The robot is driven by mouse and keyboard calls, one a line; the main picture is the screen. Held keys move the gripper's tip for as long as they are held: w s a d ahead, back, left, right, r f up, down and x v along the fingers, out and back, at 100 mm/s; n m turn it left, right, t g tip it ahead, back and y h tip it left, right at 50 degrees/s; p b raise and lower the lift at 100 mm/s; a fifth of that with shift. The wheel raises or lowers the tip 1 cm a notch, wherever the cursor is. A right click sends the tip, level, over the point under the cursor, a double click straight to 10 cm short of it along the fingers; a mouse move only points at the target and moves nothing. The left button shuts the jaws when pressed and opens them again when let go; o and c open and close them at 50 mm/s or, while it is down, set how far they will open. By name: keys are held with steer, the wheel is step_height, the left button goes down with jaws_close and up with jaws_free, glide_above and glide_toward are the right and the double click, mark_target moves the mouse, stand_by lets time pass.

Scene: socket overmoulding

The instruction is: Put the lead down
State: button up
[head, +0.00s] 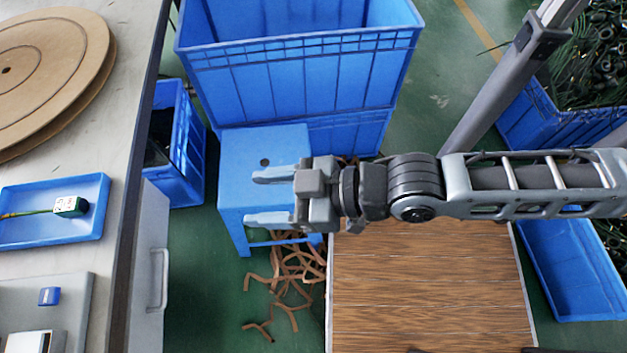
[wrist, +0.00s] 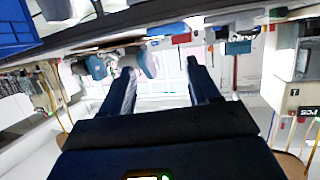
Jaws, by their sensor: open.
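My gripper (head: 262,197) is open and empty, above the blue stool and well to the right of the tray. In the wrist view my two fingers (wrist: 160,85) stand apart with nothing between them, and the lead is not seen there.
The grey bench (head: 125,105) carries a large cardboard reel (head: 45,65) and a device with a small blue part. A blue stool (head: 235,150), a large blue crate (head: 300,75) and a wooden board (head: 430,290) stand right of the bench. Brown scraps lie on the floor.

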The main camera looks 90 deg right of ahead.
steer(key=s+a+r, duration=0.1)
steer(key=s+r, duration=0.5)
steer(key=s, duration=0.1)
steer(key=shift+s+t, duration=0.3)
steer(key=shift+s, duration=0.05)
stand_by(0.7)
